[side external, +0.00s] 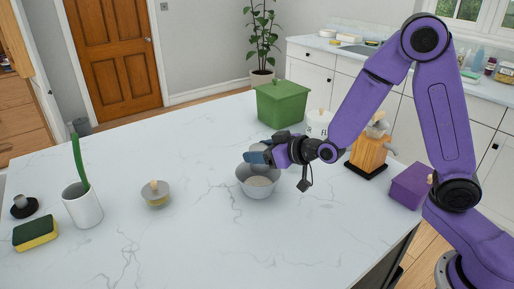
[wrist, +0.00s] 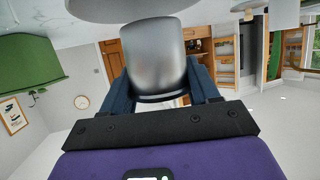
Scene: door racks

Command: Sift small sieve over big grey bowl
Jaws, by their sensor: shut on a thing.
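The big grey bowl (side external: 258,190) stands upright on the white counter, with something pale inside it. My gripper (side external: 258,158) is at its back rim, just above the bowl. The small sieve looks to be the grey metal cylinder (wrist: 155,62) that fills the space between my two dark blue fingers in the wrist view. My gripper (wrist: 158,85) is shut on it. In the side view a grey rounded part of the sieve (side external: 257,149) shows above the fingers. Its mesh is not visible, and I cannot tell its exact tilt.
A green box (side external: 281,105) is behind. The front counter is clear.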

